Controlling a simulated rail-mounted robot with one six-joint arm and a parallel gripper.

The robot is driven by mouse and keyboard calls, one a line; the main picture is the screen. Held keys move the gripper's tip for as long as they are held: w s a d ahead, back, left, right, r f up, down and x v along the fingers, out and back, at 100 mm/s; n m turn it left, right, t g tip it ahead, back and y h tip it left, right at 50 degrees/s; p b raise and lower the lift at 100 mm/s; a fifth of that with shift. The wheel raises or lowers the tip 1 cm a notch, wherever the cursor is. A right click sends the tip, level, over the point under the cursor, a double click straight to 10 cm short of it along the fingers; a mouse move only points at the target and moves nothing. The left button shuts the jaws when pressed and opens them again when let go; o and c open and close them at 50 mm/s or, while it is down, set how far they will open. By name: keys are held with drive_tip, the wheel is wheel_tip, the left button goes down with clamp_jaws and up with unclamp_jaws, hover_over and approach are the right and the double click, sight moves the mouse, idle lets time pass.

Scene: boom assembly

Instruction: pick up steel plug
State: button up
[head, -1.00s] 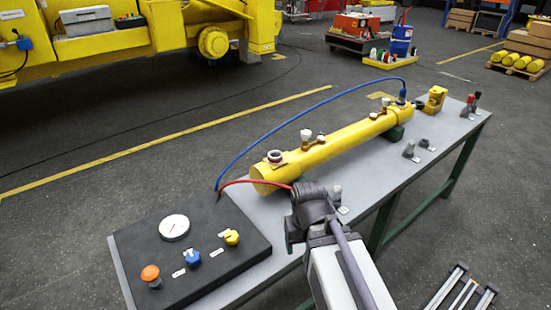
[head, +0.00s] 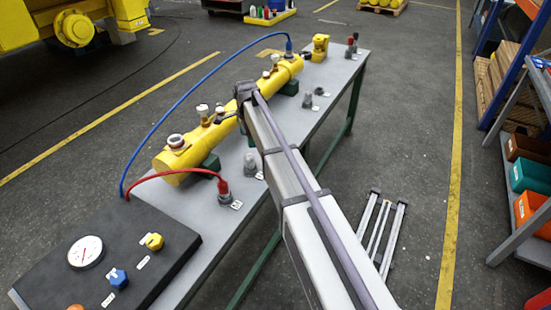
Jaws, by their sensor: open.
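A grey plug-like piece (head: 249,164) stands upright on the bench (head: 205,210) beside a small white label. A second grey piece (head: 308,99) stands farther back on the bench. I cannot tell which one is the steel plug. A yellow cylinder (head: 184,160) lies along the bench, with metal fittings (head: 176,142) on top. My gripper (head: 244,91) is at the far end of my arm, over the middle of the cylinder in the picture. Its fingertips are mostly hidden, and no held object shows.
A red hose connector (head: 223,191) stands on the bench near the cylinder's near end. A blue hose (head: 165,125) arcs along the cylinder's left side. A black control panel (head: 160,264) is at the near left. A yellow block (head: 320,47) stands at the far end.

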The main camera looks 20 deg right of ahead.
sight(249, 155)
drive_tip(key=shift+s+a+m, duration=0.2)
drive_tip(key=shift+m, duration=0.5)
drive_tip(key=shift+a, duration=0.2)
wheel_tip(249, 155, down, 11)
drive_tip(key=b, duration=1.1)
drive_tip(key=shift+f, duration=0.1)
drive_tip(key=shift+r, duration=0.25)
drive_tip(key=c, duration=1.2)
